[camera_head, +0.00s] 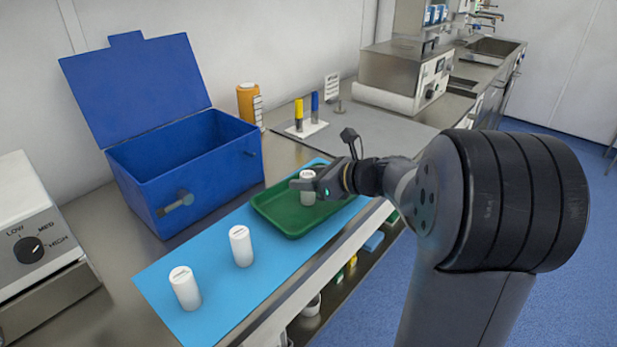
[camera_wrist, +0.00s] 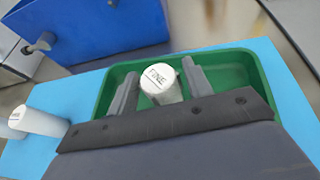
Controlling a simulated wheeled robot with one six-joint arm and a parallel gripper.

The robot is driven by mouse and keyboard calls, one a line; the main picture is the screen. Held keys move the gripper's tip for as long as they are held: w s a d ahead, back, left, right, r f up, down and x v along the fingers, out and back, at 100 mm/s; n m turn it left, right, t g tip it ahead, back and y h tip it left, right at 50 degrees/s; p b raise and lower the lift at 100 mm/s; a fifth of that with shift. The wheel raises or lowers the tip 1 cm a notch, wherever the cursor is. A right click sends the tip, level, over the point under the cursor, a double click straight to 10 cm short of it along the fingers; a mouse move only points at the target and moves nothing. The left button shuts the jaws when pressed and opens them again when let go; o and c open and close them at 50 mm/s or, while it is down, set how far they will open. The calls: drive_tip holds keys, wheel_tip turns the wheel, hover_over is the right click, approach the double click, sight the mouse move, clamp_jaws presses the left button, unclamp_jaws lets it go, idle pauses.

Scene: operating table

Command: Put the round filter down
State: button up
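The round filter, a white cylinder (camera_head: 307,190) with "FINE" on its top, is upright at the green tray (camera_head: 281,226); it also shows in the wrist view (camera_wrist: 161,84). My gripper (camera_head: 305,184) is around its upper part, with one finger on each side. In the wrist view, my gripper (camera_wrist: 160,72) shows narrow gaps between both fingers and the filter, so it looks open. The filter's base appears to be on the tray floor, but its contact is partly hidden. The tray rim shows in the wrist view (camera_wrist: 255,62).
Two similar white cylinders (camera_head: 241,246) (camera_head: 185,288) stand on the blue mat (camera_head: 224,299) left of the tray. An open blue box (camera_head: 185,172) stands behind them. An orange bottle (camera_head: 249,104) and a rack with yellow and blue items (camera_head: 300,128) are farther back.

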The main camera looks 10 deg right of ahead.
drive_tip(key=shift+o, duration=0.3)
drive_tip(key=shift+r, duration=0.15)
drive_tip(key=shift+s+d+r, duration=0.1)
drive_tip(key=shift+d+r, duration=0.05)
drive_tip(key=p+v, duration=0.1)
drive_tip(key=v, duration=1)
drive_tip(key=shift+s+r, duration=0.2)
drive_tip(key=shift+s, duration=0.05)
